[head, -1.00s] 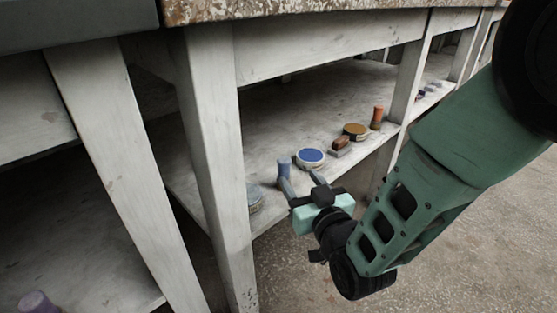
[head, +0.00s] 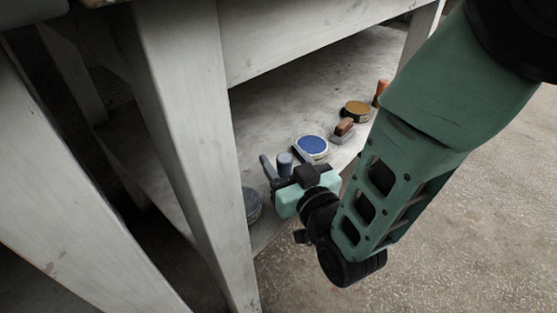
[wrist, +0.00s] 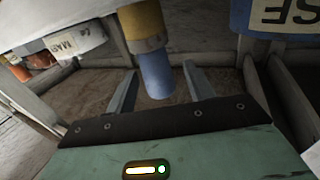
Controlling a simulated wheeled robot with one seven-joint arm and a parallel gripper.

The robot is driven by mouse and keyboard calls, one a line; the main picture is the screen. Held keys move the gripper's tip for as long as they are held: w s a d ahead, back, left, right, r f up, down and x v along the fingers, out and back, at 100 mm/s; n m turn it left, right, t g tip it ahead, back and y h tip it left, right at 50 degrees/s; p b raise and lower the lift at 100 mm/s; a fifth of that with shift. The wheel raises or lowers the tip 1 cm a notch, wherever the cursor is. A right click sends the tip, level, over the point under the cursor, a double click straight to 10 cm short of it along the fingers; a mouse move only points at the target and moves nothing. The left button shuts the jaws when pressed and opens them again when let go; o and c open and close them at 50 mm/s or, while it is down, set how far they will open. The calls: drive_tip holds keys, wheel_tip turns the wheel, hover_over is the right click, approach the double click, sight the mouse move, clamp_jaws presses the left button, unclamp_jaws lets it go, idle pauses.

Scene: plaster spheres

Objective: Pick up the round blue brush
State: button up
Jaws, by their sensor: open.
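The round blue brush (head: 285,163) is a short upright blue cylinder near the front edge of the lower shelf. In the wrist view the blue brush (wrist: 156,76) appears upside down, with an ochre section above the blue part. My gripper (head: 281,156) is open, with one finger on each side of the brush. In the wrist view my gripper (wrist: 160,72) shows a gap between the brush and each finger, so I see no grip. The brush's lower part is hidden by my gripper in the head view.
A blue-topped tin (head: 312,146) stands just behind my gripper. A grey-blue tin (head: 251,204) sits to the left, beside the white table leg (head: 190,130). A brown-handled brush (head: 343,128), an ochre tin (head: 356,110) and an orange cylinder (head: 381,90) are farther right. The back of the shelf is clear.

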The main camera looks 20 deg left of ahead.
drive_tip(key=c, duration=1)
wheel_tip(320, 180, up, 10)
drive_tip(key=p, duration=0.5)
